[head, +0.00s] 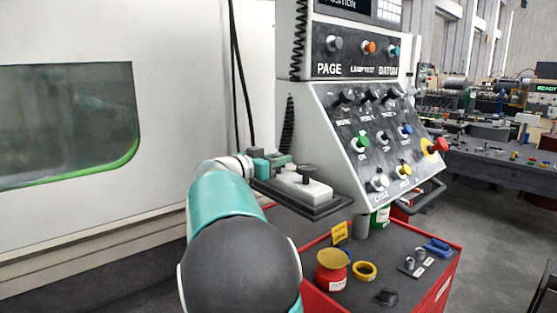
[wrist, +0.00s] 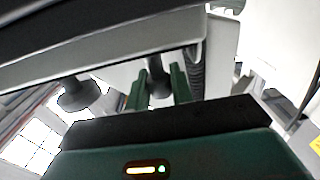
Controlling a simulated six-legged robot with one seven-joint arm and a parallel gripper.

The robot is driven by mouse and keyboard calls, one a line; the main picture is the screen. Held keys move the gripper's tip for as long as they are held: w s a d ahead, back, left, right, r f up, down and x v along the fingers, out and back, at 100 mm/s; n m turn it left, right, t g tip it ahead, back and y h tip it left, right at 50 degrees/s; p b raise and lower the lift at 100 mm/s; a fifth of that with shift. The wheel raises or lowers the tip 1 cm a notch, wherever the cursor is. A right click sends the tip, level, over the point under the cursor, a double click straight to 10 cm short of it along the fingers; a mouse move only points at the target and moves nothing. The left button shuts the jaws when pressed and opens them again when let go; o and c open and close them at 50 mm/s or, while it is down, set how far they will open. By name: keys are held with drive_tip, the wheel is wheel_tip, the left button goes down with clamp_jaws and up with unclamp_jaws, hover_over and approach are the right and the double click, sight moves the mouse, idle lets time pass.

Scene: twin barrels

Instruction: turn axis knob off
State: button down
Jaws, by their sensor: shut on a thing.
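A white box (head: 303,190) lies on a black tray (head: 320,207) below the slanted control panel. A black knob (head: 308,171) stands on its top. My gripper (head: 278,160) is at the box's left end, with green fingers. In the wrist view, the fingers of my gripper (wrist: 161,92) are closed around a small dark knob (wrist: 156,82). A second, wider dark knob (wrist: 78,94) is to the left of the fingers, apart from them. The knob in my fingers is mostly hidden in the head view. No label or pointer on it can be read.
The control panel (head: 372,130) with several buttons and knobs rises just right of the tray. A red emergency button (head: 439,146) sticks out at its right. A red cart (head: 440,292) with a red can (head: 331,271) and small parts stands below. A machine wall is at left.

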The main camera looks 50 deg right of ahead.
drive_tip(key=n+t, duration=0.2)
drive_tip(key=t, duration=0.2)
drive_tip(key=n+t, duration=0.3)
drive_tip(key=t, duration=0.1)
drive_tip(key=shift+n+t, duration=0.3)
drive_tip(key=c, duration=1.3)
unclamp_jaws()
drive_tip(key=shift+o, duration=0.2)
drive_tip(key=v, duration=1.3)
drive_tip(key=shift+s+a+r, duration=0.2)
drive_tip(key=shift+a, duration=0.1)
